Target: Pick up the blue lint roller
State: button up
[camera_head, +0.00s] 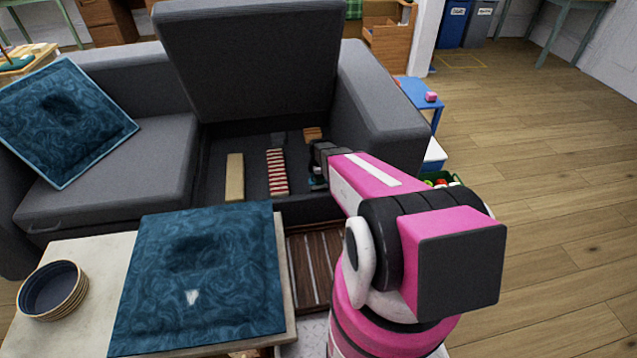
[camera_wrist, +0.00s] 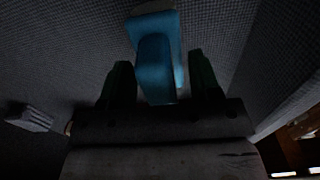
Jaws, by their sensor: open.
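The blue lint roller (camera_wrist: 155,62) shows in the wrist view, lying inside the open storage space of the grey sofa. Part of it lies between the two fingers of my gripper (camera_wrist: 162,82), and its far end reaches past the fingertips. The fingers are open, one on each side, with a gap to the roller visible. In the head view my gripper (camera_head: 317,168) is down in the right part of the sofa's storage space (camera_head: 218,150). There the roller is mostly hidden by my arm; only a small bluish patch shows beside the fingers.
A beige block (camera_head: 235,177), a red-and-white striped item (camera_head: 277,172) and a brown item (camera_head: 313,134) lie in the storage space. The raised seat (camera_head: 250,70) stands behind, the armrest (camera_head: 385,95) at right. A table with a blue cushion (camera_head: 200,270) and bowls (camera_head: 53,290) is in front.

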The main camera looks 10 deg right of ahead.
grip_shut()
jog(key=shift+r, duration=0.2)
jog(key=shift+r, duration=0.25)
jog(key=r, duration=0.4)
jog(key=shift+s+a, duration=0.25)
jog(key=shift+s, duration=0.15)
jog(key=s+a+r, duration=0.6)
jog(key=s+a, duration=0.1)
jog(key=a, duration=0.1)
jog(key=c, duration=0.9)
grip_release()
jog(key=shift+r, duration=0.15)
